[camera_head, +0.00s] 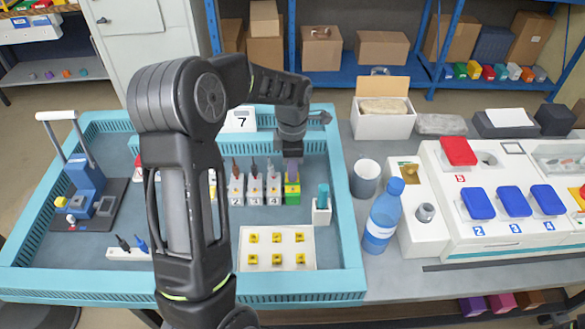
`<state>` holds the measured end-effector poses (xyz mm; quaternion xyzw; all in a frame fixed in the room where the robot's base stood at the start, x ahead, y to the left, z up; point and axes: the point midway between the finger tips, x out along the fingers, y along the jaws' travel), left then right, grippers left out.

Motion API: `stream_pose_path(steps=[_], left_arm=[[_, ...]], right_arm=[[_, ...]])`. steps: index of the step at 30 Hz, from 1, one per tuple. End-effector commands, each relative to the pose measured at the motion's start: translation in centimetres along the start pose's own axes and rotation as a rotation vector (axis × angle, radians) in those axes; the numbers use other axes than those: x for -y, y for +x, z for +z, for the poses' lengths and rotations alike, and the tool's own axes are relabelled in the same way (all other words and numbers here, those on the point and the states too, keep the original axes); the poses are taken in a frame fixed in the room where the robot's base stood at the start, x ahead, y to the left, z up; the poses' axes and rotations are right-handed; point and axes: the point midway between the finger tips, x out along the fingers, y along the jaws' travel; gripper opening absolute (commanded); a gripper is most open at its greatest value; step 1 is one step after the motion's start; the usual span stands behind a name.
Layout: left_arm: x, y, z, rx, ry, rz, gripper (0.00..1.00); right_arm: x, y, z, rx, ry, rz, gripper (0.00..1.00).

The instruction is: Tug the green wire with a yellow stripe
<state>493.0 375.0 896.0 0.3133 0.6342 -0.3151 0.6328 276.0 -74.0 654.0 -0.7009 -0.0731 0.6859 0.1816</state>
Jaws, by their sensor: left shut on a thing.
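A row of small socket boxes stands in the blue tray. At the right end of the row is a green box with a yellow mark (292,192). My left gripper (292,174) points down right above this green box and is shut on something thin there. The fingers hide most of what they hold, so its green colour and yellow stripe cannot be made out. My right gripper is not in view.
My left arm hides the left part of the row. A white holder with a teal piece (321,211) stands close right of the green box. A white plate with yellow pieces (307,237) lies in front. The blue tray rim (345,215), grey cup (365,178) and bottle (382,218) are further right.

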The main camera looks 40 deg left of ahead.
Motion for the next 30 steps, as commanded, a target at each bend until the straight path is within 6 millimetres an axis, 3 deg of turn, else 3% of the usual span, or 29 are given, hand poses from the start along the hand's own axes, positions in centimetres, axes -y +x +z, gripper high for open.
stream_pose_path(steps=[16, 17, 18, 26, 30], left_arm=[[-0.14, 0.14, 0.04, 0.002, 0.000, 0.005, 0.00], [-0.14, 0.15, 0.04, 0.002, 0.000, 0.005, 0.16], [-0.13, 0.17, 0.03, 0.001, 0.000, 0.004, 0.20], [-0.06, 0.23, 0.02, 0.001, 0.000, 0.002, 0.40], [-0.03, 0.25, 0.01, 0.000, 0.000, 0.001, 0.40]], right_arm=[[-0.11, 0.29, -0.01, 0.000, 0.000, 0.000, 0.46], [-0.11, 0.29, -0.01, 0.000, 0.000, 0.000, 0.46], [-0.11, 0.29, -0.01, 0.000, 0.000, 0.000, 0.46], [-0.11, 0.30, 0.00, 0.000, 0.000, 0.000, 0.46], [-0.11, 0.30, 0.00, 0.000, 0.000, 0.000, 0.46]])
